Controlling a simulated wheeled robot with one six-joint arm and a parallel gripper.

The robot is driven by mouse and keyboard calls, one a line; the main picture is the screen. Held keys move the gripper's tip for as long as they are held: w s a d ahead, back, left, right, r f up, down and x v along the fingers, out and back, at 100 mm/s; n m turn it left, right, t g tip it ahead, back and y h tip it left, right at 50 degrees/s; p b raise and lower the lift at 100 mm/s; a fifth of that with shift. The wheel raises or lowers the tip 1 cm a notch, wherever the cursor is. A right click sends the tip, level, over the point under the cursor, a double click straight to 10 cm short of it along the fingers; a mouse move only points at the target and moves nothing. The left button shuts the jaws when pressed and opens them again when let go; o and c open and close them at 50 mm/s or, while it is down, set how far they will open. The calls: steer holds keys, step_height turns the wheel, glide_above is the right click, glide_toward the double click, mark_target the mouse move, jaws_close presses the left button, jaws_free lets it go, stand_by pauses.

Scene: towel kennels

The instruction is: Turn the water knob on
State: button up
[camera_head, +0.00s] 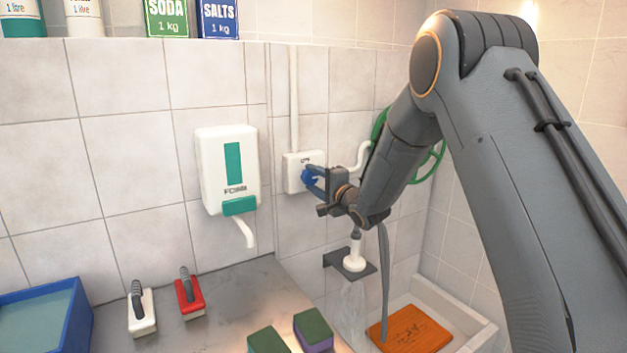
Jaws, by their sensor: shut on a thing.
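The blue water knob (307,177) sits on a white wall box (291,185) to the right of the soap dispenser. My gripper (313,181) is at the box from the right, its jaws shut on the knob. The fingers hide part of the knob, and its exact angle cannot be read. A small dark mark shows on the box above the knob. A white spray head (354,258) hangs in a dark wall bracket below my gripper. A pale, streaky spray (351,302) falls beneath it.
A white soap dispenser (228,165) hangs at left. Two brushes, white (142,318) and red (189,296), stand on the grey counter near a blue tub (79,333). Sponges (313,329) lie at the front. An orange mat (411,331) lies in a pale basin. A green reel (432,160) is partly behind my arm.

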stand_by(0.3)
steer(key=o, duration=1)
steer(key=shift+s+d, duration=0.1)
steer(key=b+v, duration=0.2)
steer(key=v, duration=0.5)
steer(key=shift+s+d, duration=0.15)
steer(key=shift+s, duration=0.1)
